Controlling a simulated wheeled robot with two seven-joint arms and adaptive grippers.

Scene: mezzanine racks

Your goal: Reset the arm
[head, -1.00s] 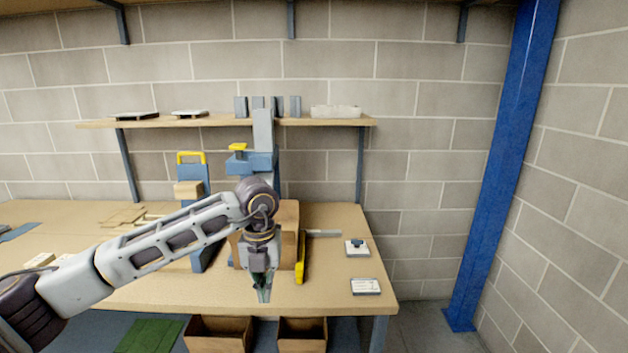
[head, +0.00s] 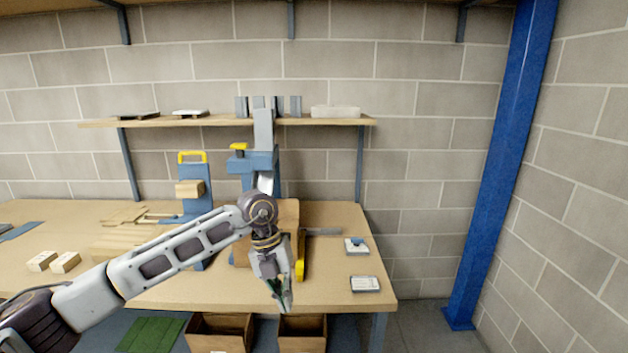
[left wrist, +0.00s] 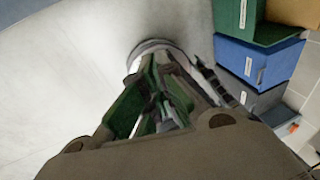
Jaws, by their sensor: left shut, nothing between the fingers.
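My left arm comes in from the left in the head view, reaching over the wooden workbench (head: 335,290). My left gripper (head: 286,306) hangs down at the bench's front edge, shut and empty. In the left wrist view its closed fingers (left wrist: 165,115) show green and dark parts over a pale surface. My right gripper is not in view.
A wooden block and a yellow-handled tool (head: 299,270) are close behind the gripper. A blue press (head: 255,160) stands behind them. Small items (head: 365,284) lie at the right. Open boxes (head: 218,335) sit below the front edge. The left wrist view shows stacked bins (left wrist: 255,60).

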